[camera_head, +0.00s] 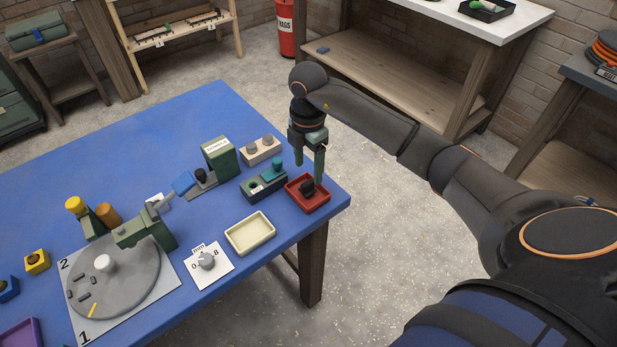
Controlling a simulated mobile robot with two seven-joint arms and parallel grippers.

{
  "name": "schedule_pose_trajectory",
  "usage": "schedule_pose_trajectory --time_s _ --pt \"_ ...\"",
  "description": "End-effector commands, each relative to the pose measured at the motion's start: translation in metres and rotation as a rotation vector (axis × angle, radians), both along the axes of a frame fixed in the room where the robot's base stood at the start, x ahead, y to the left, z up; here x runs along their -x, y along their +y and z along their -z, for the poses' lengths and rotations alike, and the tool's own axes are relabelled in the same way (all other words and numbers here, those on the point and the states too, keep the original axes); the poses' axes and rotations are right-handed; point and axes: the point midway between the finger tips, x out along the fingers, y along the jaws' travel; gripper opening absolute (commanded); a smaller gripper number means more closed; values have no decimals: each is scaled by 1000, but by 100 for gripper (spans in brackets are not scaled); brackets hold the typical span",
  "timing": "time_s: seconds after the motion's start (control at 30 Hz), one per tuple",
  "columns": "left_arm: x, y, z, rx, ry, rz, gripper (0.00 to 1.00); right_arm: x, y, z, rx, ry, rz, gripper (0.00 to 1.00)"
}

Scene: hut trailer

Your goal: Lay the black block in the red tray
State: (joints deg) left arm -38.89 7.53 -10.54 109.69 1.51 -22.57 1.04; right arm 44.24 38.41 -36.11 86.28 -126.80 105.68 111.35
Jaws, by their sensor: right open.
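The red tray (321,203) sits at the right corner of the blue table. A small dark piece, which looks like the black block (306,187), is inside the tray; its exact shape is hard to make out at this size. My right gripper (308,166) points down just above the tray with its fingers apart, and one green finger hangs over the tray's far side. I cannot tell whether a finger touches the block. My left gripper is not in view.
A green and dark fixture (263,187) stands close left of the red tray, with a beige block with two knobs (261,149) behind it. A cream tray (250,232) lies in front, beside a dial card (208,264). A grey turntable (114,278) fills the left front. The table's back left is clear.

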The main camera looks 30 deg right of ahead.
Motion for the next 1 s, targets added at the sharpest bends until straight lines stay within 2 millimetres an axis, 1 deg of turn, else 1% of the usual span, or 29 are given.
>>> schedule_pose_trajectory --time_s 0.03,0.1,0.2,0.3,0.4,0.5,0.77,0.87,0.97,1.0 --pt "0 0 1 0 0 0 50 -1 0 -12 1 -5 1 71" --pt "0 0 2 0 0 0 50 -1 0 -27 1 -4 0 71" --pt "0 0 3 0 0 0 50 -1 0 -43 1 -3 1 71" --pt "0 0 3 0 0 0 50 -1 0 -55 1 -1 2 71" --pt "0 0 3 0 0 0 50 -1 0 -62 0 0 1 71" --pt "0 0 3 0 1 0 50 0 0 -64 0 1 1 71" --pt "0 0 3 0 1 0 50 0 1 -63 -3 0 -2 71" --pt "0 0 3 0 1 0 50 -2 14 -58 -47 -16 -43 71" --pt "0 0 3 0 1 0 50 -4 52 -48 -179 -68 -151 71" --pt "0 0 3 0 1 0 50 -4 74 -44 -258 -101 -208 71"
